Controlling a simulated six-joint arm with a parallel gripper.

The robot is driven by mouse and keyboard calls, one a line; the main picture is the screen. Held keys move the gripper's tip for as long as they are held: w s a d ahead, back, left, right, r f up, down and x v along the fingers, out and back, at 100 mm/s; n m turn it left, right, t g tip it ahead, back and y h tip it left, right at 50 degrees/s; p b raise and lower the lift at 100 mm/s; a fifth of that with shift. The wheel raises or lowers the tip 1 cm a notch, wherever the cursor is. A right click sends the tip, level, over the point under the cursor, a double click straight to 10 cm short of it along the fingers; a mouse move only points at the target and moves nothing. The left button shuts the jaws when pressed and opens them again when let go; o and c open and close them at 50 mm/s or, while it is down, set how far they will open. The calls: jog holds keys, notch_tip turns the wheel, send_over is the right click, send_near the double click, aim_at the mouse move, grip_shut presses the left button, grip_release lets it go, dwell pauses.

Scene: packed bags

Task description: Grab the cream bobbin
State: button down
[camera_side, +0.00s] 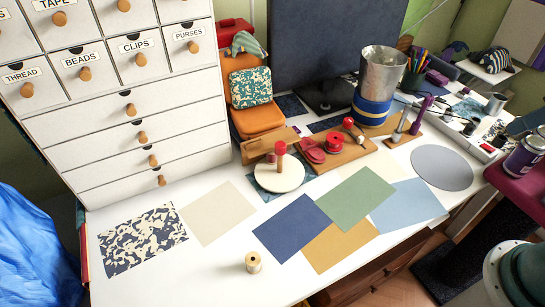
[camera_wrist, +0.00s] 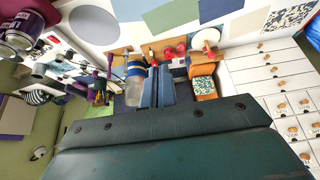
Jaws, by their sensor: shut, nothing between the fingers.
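The cream bobbin (camera_side: 254,262) stands upright on the white desk near its front edge, in the side view. It is small and round, with a hole in its top, and nothing touches it. The bobbin does not show in the wrist view. My gripper (camera_wrist: 160,69) shows in the wrist view, with its blue-grey fingers together and nothing held.
Flat fabric squares, including a blue one (camera_side: 292,228) and a cream one (camera_side: 219,211), lie behind the bobbin. A round white stand (camera_side: 278,177) with a red-topped post is farther back. A white drawer cabinet (camera_side: 130,120) rises at left. Desk around the bobbin is clear.

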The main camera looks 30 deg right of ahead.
jog(key=c, duration=2.2)
grip_release()
jog(key=c, duration=1)
grip_release()
jog(key=shift+o, duration=0.2)
jog(key=shift+w+a, duration=0.1)
